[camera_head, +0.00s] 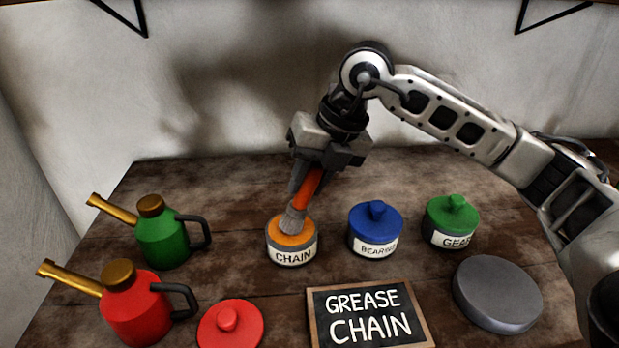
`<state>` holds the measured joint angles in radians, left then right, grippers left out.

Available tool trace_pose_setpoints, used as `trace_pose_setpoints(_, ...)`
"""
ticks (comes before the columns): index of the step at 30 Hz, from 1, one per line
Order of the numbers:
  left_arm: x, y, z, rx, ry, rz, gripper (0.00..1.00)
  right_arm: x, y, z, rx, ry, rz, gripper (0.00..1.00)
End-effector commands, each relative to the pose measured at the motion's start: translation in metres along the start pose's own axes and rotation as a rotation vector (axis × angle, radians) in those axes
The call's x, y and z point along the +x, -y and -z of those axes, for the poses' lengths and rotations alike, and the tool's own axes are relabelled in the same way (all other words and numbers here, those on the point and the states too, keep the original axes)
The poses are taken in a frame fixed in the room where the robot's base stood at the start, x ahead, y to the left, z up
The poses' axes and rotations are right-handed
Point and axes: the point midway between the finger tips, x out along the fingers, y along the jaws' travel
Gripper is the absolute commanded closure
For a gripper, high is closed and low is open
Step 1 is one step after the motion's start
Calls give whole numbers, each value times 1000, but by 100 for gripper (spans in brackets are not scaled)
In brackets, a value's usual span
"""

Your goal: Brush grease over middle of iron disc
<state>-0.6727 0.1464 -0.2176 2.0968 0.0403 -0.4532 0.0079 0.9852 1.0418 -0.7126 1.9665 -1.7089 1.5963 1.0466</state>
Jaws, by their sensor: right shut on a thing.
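My right gripper (306,178) is shut on the orange-red handle of a brush (305,192) and points down. The brush's grey bristles (293,220) reach the orange grease in the open pot labelled CHAIN (293,256). The brush is slightly tilted. A red lid with a knob (231,328) lies on the table in front of that pot. The grey iron disc (497,292) lies flat at the front right, its visible top bare. A small board (370,315) reads GREASE CHAIN. My left gripper is not in view.
A blue-lidded pot (376,230), its label partly legible, and a green-lidded pot labelled GEAR (451,222) stand right of the open pot. Green (162,240) and red (137,310) oil cans stand at the left. The wooden table's back is clear.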

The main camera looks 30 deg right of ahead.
Motion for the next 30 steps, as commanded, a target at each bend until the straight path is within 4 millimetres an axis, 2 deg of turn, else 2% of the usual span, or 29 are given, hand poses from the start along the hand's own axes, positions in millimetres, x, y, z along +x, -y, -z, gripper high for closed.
trace_pose_setpoints(5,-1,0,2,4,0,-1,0,-2,-1,0,0,-4,2,97)
trace_pose_setpoints(30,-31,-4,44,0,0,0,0,-64,-23,-12,0,-1,0,97)
